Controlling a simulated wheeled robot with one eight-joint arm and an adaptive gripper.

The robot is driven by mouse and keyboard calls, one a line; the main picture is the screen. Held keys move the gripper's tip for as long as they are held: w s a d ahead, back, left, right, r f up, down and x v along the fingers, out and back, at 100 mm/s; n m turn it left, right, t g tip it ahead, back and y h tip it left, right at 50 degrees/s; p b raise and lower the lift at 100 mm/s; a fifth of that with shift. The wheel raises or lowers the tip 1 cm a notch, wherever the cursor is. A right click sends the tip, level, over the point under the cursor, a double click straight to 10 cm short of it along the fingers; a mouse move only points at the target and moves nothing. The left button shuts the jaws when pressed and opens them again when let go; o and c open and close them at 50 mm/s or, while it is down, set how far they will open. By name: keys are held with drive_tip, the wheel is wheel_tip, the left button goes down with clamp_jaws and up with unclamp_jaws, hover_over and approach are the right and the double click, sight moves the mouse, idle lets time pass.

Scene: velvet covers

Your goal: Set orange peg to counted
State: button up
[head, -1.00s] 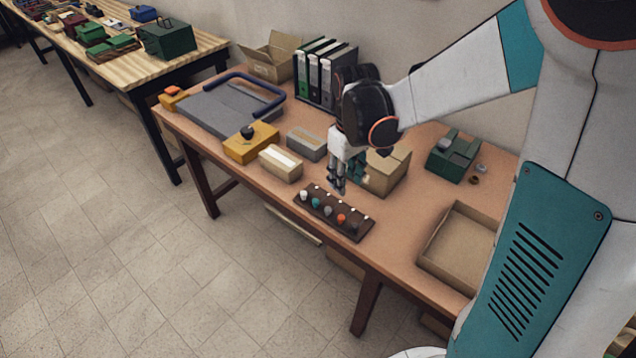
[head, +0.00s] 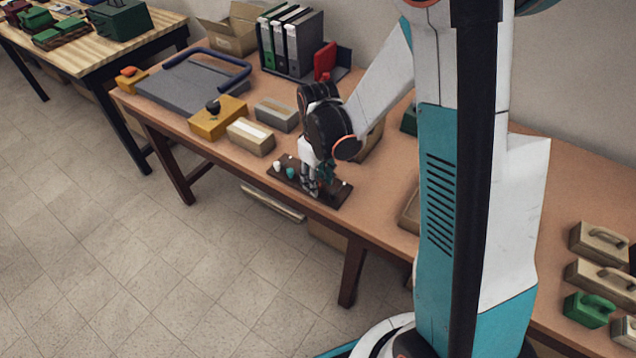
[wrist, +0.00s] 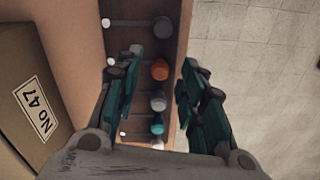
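A dark brown board (head: 332,198) with a row of coloured pegs lies near the table's front edge. In the wrist view, the orange peg (wrist: 160,69) is at the right end of its slot, between a dark grey peg (wrist: 163,28) and a light grey peg (wrist: 158,100). A teal peg (wrist: 157,124) and a white peg (wrist: 158,143) follow. White dots mark the slots' left ends. My gripper (wrist: 163,60) is open, its fingers either side of the orange peg. I cannot tell if they touch it. In the head view, my gripper (head: 314,187) hides the orange peg.
A tan block (head: 250,137), grey block (head: 277,114) and yellow box (head: 217,120) stand left of the board. Binders (head: 290,42) stand behind.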

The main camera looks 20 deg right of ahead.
drive_tip(key=shift+f, duration=0.3)
clamp_jaws()
drive_tip(key=w+d, duration=0.2)
drive_tip(key=d, duration=0.1)
drive_tip(key=shift+w+d, duration=0.3)
unclamp_jaws()
